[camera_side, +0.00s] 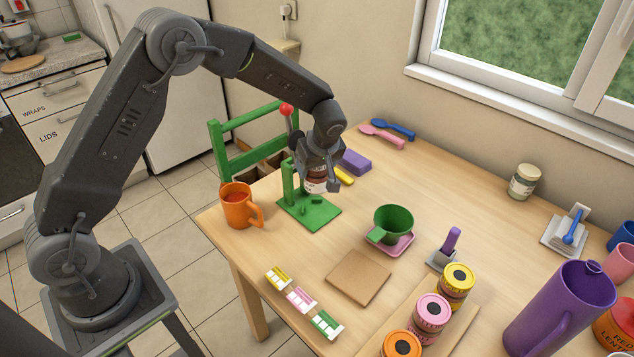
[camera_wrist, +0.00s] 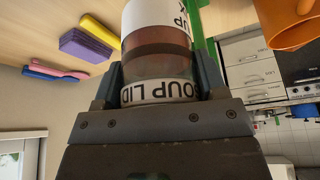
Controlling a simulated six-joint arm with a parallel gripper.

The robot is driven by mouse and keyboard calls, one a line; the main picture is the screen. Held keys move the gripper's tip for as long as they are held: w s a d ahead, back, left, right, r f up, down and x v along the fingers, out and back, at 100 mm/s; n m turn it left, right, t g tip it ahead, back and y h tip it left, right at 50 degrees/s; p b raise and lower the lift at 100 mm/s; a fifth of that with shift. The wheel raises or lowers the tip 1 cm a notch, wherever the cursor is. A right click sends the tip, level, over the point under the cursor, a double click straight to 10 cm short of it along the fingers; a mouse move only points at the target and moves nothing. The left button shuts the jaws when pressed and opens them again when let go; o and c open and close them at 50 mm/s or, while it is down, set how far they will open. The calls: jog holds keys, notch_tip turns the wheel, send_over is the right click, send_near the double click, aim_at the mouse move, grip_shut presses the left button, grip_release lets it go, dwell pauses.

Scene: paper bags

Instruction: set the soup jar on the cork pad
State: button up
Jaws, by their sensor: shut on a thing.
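My gripper (camera_side: 318,166) is shut on the soup jar (camera_side: 317,186), at the left-back part of the table. The wrist view shows the jar (camera_wrist: 158,45) between the two fingers (camera_wrist: 160,88), with a white band reading "SOUP LID" and a reddish-brown body. In the side view the jar shows at the green press (camera_side: 308,212); I cannot tell whether it touches the press base. The cork pad (camera_side: 358,277) is a flat brown square near the table's front edge, bare, to the right and nearer the camera than the jar.
An orange mug (camera_side: 238,207) stands left of the press. A green funnel (camera_side: 393,222) on a pink dish is right of it. Colored cards (camera_side: 300,299) lie left of the pad, and a board with several lidded jars (camera_side: 431,312) stands right. A purple sponge (camera_side: 355,161) lies behind.

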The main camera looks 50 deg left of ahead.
aim_at(319, 176)
jog(key=s+d+r+m, duration=0.1)
jog(key=d+m, duration=0.1)
jog(key=s+d+r+t, duration=0.1)
jog(key=d, duration=0.1)
jog(key=shift+s+r+m+h, duration=0.3)
jog(key=shift+m+h, duration=0.1)
jog(key=s+d+m+t+h, duration=0.1)
jog(key=s+d+m, duration=0.4)
jog(key=d, duration=0.1)
jog(key=shift+w+d+f, duration=0.2)
jog(key=shift+d+f, duration=2.4)
jog(key=shift+d, duration=0.2)
jog(key=shift+w+d+f, duration=0.2)
jog(key=shift+d+f, duration=2.35)
jog(key=shift+d, duration=0.25)
jog(key=shift+f, duration=0.1)
jog(key=o, duration=1.1)
jog(key=shift+t, duration=0.3)
jog(key=v, duration=1.2)
jog(key=shift+r, duration=0.2)
